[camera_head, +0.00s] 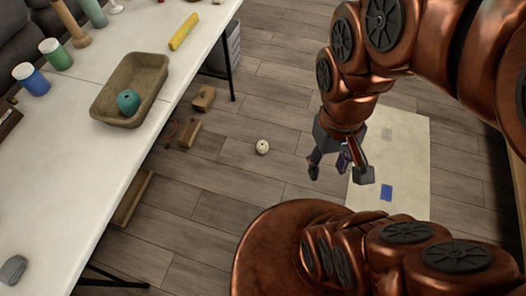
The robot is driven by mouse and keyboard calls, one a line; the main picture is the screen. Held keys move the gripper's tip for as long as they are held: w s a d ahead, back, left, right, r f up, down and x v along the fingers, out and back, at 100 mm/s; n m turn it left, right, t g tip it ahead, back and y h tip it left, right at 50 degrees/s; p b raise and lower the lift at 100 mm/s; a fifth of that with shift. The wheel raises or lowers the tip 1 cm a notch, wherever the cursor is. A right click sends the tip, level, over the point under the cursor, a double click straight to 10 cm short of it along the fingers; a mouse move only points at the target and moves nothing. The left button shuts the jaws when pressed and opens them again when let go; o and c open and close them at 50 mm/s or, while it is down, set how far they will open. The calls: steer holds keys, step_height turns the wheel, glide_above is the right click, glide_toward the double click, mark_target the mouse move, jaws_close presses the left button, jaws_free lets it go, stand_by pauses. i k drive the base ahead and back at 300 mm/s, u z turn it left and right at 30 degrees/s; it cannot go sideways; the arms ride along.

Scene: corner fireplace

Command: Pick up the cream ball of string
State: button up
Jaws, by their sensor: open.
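A small round cream ball (262,147) lies on the wooden floor near the middle of the head view; it looks like the ball of string, though its texture is too small to make out. My gripper (340,178) hangs to the right of the ball, with its fingers spread and nothing between them. It is apart from the ball and appears to be above the floor near the edge of a pale mat. A teal ball (128,101) sits in a tan tray on the white table.
The white table (75,152) fills the left side, holding the tan tray (158,66), cups, a yellow block (184,31) and a grey object (13,269). Wooden pieces (189,133) lie on the floor beside the table. A pale mat (402,150) bears a blue patch. Floor around the ball is clear.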

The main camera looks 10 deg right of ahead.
mark_target(262, 146)
steer(key=u, duration=0.75)
steer(key=i, duration=0.95)
steer(key=z, duration=0.4)
